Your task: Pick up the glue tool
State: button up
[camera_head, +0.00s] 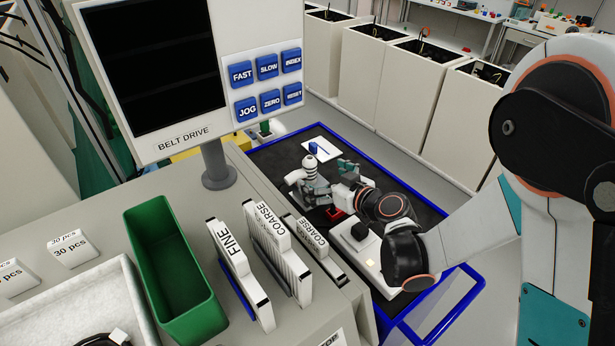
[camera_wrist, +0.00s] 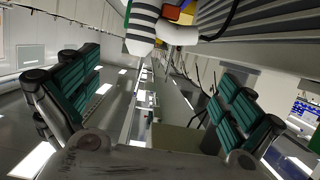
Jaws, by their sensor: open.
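A white object with grey bands and a rounded top (camera_head: 309,165), which looks like the glue tool, stands on the dark mat of the blue-edged cart. My gripper (camera_head: 328,178) is low over the cart, just to the right of it in the head view. In the wrist view, a white, dark-striped part (camera_wrist: 145,25) shows at the top edge, beyond the fingertips and cut off by the frame. My gripper's green-padded fingers (camera_wrist: 158,92) are spread wide with nothing between them. I cannot tell whether a finger touches the tool in the head view.
On the cart (camera_head: 262,160) are a white card with a blue item (camera_head: 313,148), a red item (camera_head: 338,213) and a white tray (camera_head: 372,266). A counter at left holds a green bin (camera_head: 170,262), labelled sanding blocks (camera_head: 240,270) and a BELT DRIVE panel (camera_head: 180,75). White bins (camera_head: 410,85) line the back.

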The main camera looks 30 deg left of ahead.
aim_at(300, 170)
jog(key=b+x, duration=0.2)
jog(key=x, duration=0.8)
jog(key=shift+a+f, duration=0.25)
jog(key=shift+f, duration=0.05)
jog(key=shift+r, duration=0.1)
jog(key=c, duration=0.7)
